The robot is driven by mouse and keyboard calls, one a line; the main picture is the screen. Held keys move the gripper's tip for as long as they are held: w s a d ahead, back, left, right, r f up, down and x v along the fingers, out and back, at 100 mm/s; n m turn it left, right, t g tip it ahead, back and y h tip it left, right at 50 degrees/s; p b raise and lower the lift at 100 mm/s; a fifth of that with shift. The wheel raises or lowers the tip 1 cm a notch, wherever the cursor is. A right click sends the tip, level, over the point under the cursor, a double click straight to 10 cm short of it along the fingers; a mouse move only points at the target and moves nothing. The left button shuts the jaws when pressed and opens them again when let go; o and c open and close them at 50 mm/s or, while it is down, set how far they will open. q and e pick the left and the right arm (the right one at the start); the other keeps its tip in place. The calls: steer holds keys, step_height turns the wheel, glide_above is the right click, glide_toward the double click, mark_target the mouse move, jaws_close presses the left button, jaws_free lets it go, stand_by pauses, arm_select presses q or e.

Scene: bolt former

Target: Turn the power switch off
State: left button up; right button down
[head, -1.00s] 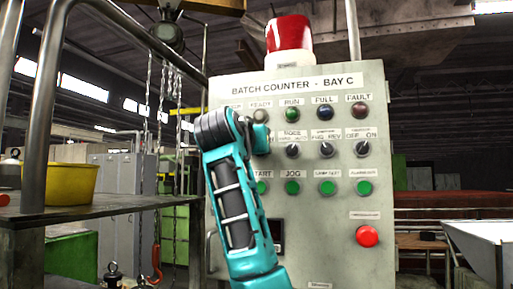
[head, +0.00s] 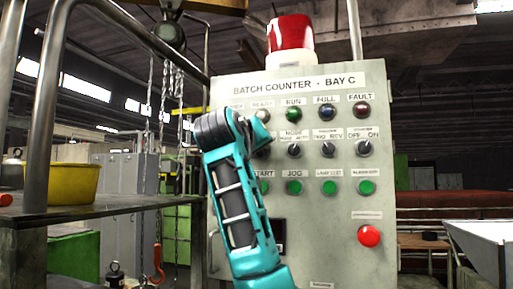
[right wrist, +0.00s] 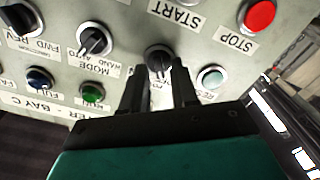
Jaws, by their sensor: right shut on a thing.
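The grey control panel (head: 335,235) headed "BATCH COUNTER - BAY C" stands ahead, with a row of black rotary switches. My right gripper (right wrist: 158,75) is shut on a black rotary switch (right wrist: 158,55), a finger on either side; this view is upside down. The switch's label is mostly hidden by the fingers. In the head view my right gripper (head: 260,137) is at the left end of the switch row, and my arm covers the panel's left side. The MODE switch (right wrist: 95,40) is beside the held one. My left gripper is not in view.
Lamps sit above the switches, including a green one (head: 293,114); green buttons (head: 293,187) lie below. A red button (head: 369,236) is at lower right, and a red STOP button (right wrist: 258,15) shows in the wrist view. A metal table (head: 120,203) with a yellow bowl (head: 75,181) stands left.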

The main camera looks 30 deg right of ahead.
steer(key=c, duration=0.9)
jaws_free()
steer(key=b+v, duration=0.2)
steer(key=v, duration=1.1)
steer(key=shift+b, duration=0.35)
steer(key=shift+d, duration=0.1)
